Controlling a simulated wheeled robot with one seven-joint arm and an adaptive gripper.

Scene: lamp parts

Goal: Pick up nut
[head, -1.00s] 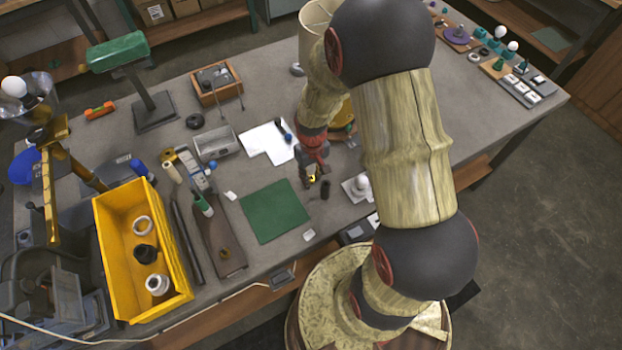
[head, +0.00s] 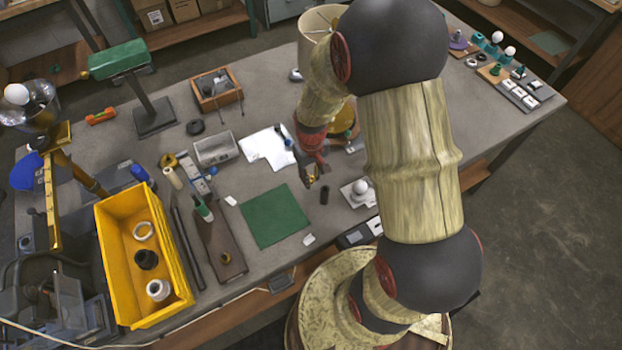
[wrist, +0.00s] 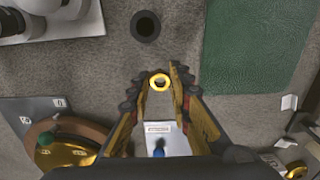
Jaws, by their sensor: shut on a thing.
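The nut is a small gold ring (wrist: 160,82) in the wrist view, between the tips of my gripper's two fingers. My gripper (wrist: 160,85) is shut on it, with the fingers at its left and right sides. In the head view my gripper (head: 312,181) points down over the grey table, right of the green mat (head: 274,216). The nut is too small there to make out clearly. How high it is above the table is hard to tell.
A short dark cylinder (head: 324,195) stands close to my gripper and shows in the wrist view (wrist: 145,26). A white bulb (head: 360,187) on a plate is to the right. White paper (head: 267,147) lies behind. A yellow bin (head: 143,260) stands at left.

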